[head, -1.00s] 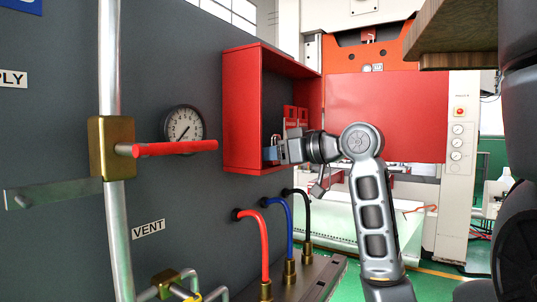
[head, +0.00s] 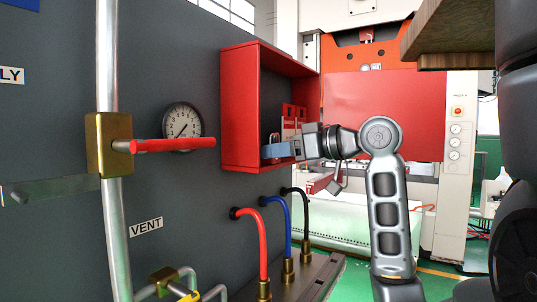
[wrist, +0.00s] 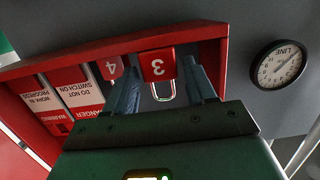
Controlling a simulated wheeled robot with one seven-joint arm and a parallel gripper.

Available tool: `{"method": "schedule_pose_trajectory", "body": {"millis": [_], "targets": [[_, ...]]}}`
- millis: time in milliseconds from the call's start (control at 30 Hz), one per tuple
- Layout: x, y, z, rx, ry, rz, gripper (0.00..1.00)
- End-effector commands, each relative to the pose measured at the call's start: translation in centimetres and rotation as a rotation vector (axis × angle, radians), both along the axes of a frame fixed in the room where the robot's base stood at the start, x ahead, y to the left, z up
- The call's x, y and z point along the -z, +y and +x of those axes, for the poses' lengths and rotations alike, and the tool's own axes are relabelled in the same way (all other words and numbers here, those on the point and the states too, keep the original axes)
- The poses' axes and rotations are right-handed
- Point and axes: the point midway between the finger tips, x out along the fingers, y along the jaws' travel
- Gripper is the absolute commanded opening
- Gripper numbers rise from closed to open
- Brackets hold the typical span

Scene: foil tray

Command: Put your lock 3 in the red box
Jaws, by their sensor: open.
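The red box (head: 240,105) is mounted on the grey panel with its open side facing right in the head view; its rim also shows in the wrist view (wrist: 215,50). Lock 3 (wrist: 157,66) is a red padlock with a white 3, upside down in the wrist view. It appears to stand on the box floor, its metal shackle towards my gripper. My gripper (head: 276,151) is open at the box's mouth. In the wrist view its two fingers (wrist: 164,90) are spread on either side of the shackle, clear of it.
A red lock 4 (wrist: 112,67) stands beside lock 3, close to one finger. Danger and warning tags (wrist: 75,92) are beyond it. A gauge (head: 182,122), a red-handled valve (head: 175,145) and coloured hoses (head: 262,250) are on or near the panel.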

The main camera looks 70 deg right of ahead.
Motion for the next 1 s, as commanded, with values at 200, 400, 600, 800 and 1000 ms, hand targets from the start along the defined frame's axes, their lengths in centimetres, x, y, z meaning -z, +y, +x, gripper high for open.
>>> {"method": "schedule_pose_trajectory", "body": {"millis": [200,400,600,800,1000], "targets": [[-0.7,1.0,-4.5,0.005,-0.002,-0.002,0.55],[-1.1,1.6,-7.1,0.002,0.0,-0.001,0.55],[-1.3,1.9,-8.0,0.0,0.0,0.0,0.55],[-1.3,1.9,-8.1,0.0,0.0,0.0,0.55],[-0.6,2.0,-7.3,-0.005,-0.021,0.024,0.55]]}}
